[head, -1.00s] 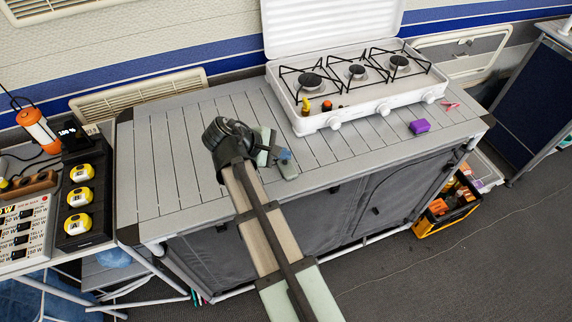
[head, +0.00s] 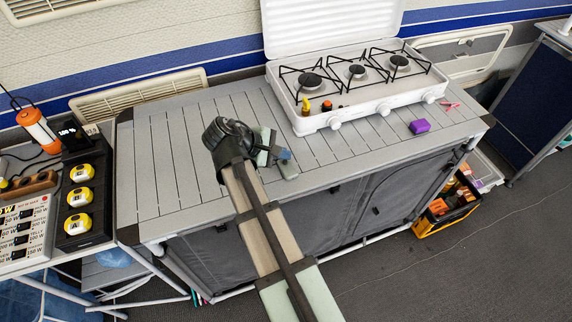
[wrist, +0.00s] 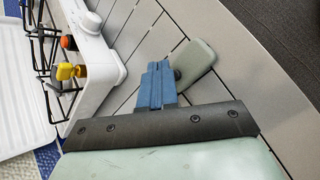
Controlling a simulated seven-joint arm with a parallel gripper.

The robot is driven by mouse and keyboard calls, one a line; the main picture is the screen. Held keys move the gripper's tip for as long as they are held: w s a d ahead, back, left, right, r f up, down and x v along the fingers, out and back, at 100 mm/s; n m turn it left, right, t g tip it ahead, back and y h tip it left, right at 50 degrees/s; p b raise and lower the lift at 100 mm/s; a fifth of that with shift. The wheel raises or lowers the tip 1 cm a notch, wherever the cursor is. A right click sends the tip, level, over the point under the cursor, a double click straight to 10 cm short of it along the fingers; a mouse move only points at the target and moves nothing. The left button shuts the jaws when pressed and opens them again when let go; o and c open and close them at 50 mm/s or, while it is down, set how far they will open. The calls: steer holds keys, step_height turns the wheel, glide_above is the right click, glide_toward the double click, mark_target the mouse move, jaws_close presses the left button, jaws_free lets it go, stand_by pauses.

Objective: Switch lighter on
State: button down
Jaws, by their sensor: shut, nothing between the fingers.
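My gripper (head: 286,155) has blue fingers and is over the table's front part, left of the stove's front corner. In the wrist view the blue fingers (wrist: 155,84) are together and empty. A flat grey-green piece with a rounded end (wrist: 196,64) lies just beyond the fingertips, with a dark round part at its near edge. I cannot tell whether they touch. It also shows under my gripper in the head view (head: 290,171). A small yellow piece (head: 306,105) and an orange-topped piece (head: 327,106) are at the stove's front left. I cannot tell which thing is the lighter.
The white three-burner stove (head: 312,122) stands at the back with its lid up. A purple block (head: 419,126) and a small pink item (head: 450,106) are right of my gripper. The slatted table's left part (head: 165,160) is clear. A black tray with yellow devices (head: 79,197) stands farther left.

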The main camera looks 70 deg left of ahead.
mark_target(282, 164)
steer(key=shift+f, duration=0.25)
stand_by(0.3)
steer(key=shift+f, duration=0.3)
stand_by(0.5)
steer(key=shift+r, duration=0.55)
steer(key=shift+r, duration=0.1)
step_height(282, 164, up, 6)
steer(key=shift+f, duration=0.1)
stand_by(0.7)
stand_by(2.2)
